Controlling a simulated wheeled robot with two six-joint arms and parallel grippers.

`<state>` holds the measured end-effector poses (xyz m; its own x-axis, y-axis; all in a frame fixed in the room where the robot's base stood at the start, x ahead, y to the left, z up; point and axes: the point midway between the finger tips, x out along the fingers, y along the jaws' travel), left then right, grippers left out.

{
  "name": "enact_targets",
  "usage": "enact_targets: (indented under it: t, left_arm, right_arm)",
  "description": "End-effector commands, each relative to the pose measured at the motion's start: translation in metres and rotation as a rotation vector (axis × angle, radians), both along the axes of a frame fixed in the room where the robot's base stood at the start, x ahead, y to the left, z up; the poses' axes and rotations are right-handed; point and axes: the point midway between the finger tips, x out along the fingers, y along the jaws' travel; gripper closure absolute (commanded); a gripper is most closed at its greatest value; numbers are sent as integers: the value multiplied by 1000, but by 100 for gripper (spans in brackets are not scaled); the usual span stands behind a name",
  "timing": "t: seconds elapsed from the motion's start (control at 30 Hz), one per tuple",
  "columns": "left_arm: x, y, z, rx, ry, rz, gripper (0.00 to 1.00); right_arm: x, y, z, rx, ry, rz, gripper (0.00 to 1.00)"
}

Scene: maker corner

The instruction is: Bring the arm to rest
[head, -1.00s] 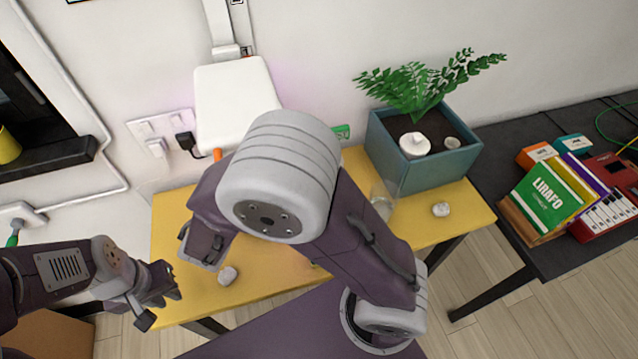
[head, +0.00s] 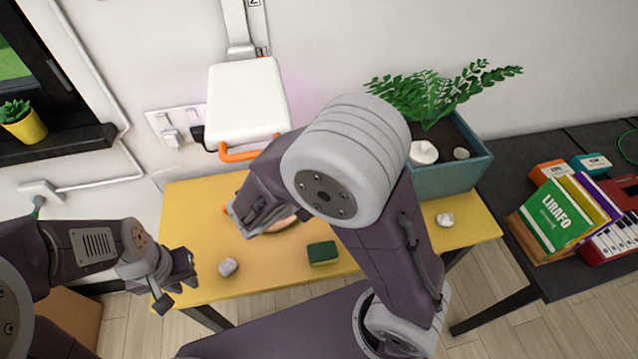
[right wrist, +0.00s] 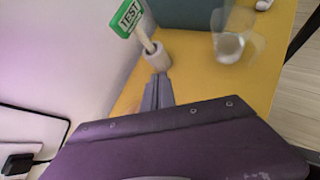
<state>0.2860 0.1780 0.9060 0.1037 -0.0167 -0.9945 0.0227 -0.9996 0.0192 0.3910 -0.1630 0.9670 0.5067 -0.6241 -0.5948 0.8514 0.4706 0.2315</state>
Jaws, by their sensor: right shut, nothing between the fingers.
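My right arm rises from the lower right and bends at a big grey elbow joint in the middle of the head view. Its gripper is hidden behind the arm there. In the right wrist view, my right gripper (right wrist: 157,90) is shut and empty. Its fingertips point at a small beige cylinder (right wrist: 153,58) with a green TEST sign (right wrist: 128,17); I cannot tell whether they touch. My left gripper (head: 178,281) is at the left, by the front left corner of the yellow table (head: 285,272); its finger opening is unclear.
A teal planter (head: 450,178) with a fern stands at the table's back right. A clear glass (right wrist: 228,45) is near it. A green-yellow sponge (head: 322,253) and whitish lumps (head: 228,267) (head: 445,220) lie on the table. Books (head: 556,218) stand on a dark table at right.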

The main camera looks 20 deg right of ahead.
Motion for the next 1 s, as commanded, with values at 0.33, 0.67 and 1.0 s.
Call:
enact_targets:
  t: [0.33, 0.67, 1.0]
  left_arm:
    - [0, 0, 0, 0, 0, 0, 78]
    - [0, 0, 12, 0, 0, 0, 78]
    - [0, 0, 24, 0, 0, 0, 78]
  right_arm:
    - [0, 0, 0, -1, 0, 0, 100]
    - [-78, -44, -32, 405, 15, -617, 100]
    - [-107, -17, -38, 1126, -360, -1732, 100]
